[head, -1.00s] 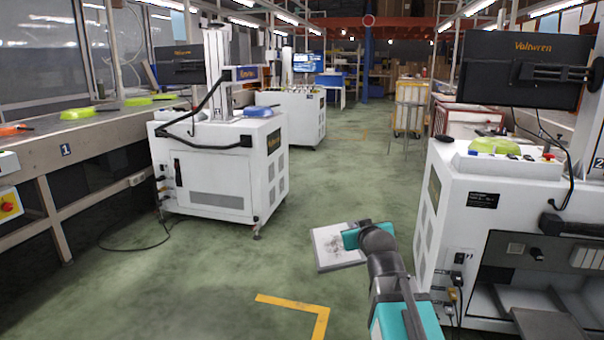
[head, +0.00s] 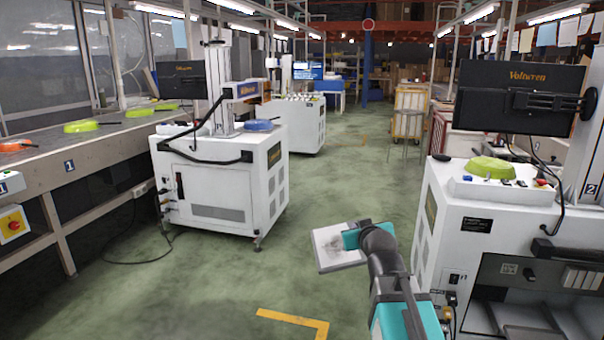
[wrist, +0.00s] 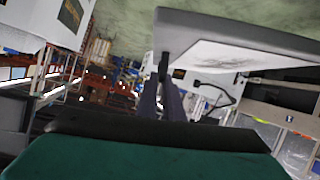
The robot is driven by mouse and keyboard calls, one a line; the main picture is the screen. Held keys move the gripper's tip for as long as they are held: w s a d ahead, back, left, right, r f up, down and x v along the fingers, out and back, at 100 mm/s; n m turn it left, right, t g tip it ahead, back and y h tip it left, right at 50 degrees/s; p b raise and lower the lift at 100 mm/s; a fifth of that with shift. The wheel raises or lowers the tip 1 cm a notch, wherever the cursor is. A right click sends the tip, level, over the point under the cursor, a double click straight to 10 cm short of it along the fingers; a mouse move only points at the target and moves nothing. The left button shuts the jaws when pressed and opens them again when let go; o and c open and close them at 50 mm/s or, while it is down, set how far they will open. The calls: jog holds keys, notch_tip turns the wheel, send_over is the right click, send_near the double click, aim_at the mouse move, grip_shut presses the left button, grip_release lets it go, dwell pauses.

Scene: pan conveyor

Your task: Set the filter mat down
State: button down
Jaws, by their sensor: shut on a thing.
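The filter mat (head: 328,247) is a flat square panel with a pale face, a grey smudge and a grey edge. My gripper (head: 350,238) is shut on its right side and holds it above the green floor, clear of any surface. In the wrist view the mat (wrist: 195,30) shows its thick grey edge and part of its pale face at the upper right. A dark finger of my gripper (wrist: 163,72) is against the mat's near left end. The other finger cannot be made out.
A white machine (head: 215,175) stands left, and another white machine (head: 435,225), bearing a lime-green pan (head: 491,168), stands close on the right. A long bench (head: 85,150) with lime-green pans runs along the left. The green floor (head: 345,180) between the machines is open. A yellow floor mark (head: 290,318) lies in front.

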notch_tip(320, 180, up, 22)
jog(key=p, duration=2.1)
jog(key=shift+r, duration=0.15)
jog(key=s+f+n+g+y, duration=0.1)
jog(key=s+f+n+y, duration=0.1)
jog(key=f, duration=0.5)
jog(key=s+d+f+n+y, duration=0.1)
jog(key=s+f+n+y, duration=0.1)
jog(key=f, duration=0.4)
jog(key=s+f+n+g+y, duration=0.1)
jog(key=s+f+n+y, duration=0.2)
jog(key=f, duration=0.4)
jog(key=shift+s+d+f+g+y, duration=0.3)
jog(key=shift+s+y, duration=0.15)
jog(key=shift+y, duration=0.05)
jog(key=s+a+f+n+g+y, duration=0.1)
jog(key=s+n+g+y, duration=0.2)
jog(key=s, duration=0.3)
jog(key=shift+s+a+n, duration=0.15)
jog(key=shift+s+n, duration=0.25)
jog(key=shift+n, duration=0.1)
jog(key=shift+s, duration=0.1)
